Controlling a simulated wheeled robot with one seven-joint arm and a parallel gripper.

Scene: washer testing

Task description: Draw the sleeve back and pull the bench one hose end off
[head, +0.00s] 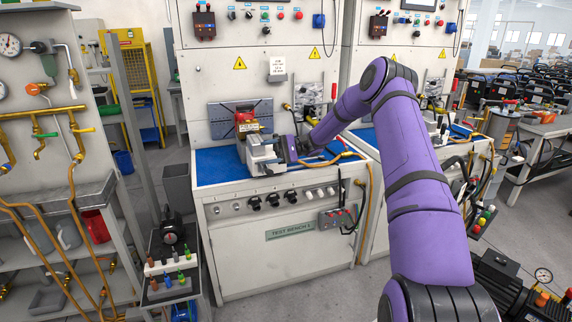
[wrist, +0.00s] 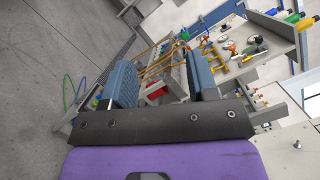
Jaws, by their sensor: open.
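Test bench one (head: 285,237) stands in the middle of the head view, with a blue top. A grey block-like fixture (head: 262,155) and a red, yellow and black unit (head: 246,122) stand on it. My gripper (head: 284,150) is low over the bench, close to the right side of the fixture; I cannot tell whether they touch. In the wrist view its two blue-grey fingers (wrist: 163,80) are apart, with nothing visible held between them. An orange hose (head: 367,190) hangs over the bench's right front edge. Its end and sleeve are not clearly distinguishable.
A second bench (head: 397,147) stands to the right, behind my arm. A pipe rack (head: 50,135) with gauges and shelves stands at left. A small cart (head: 172,270) with coloured fittings stands beside the bench. The floor in front of the bench is clear.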

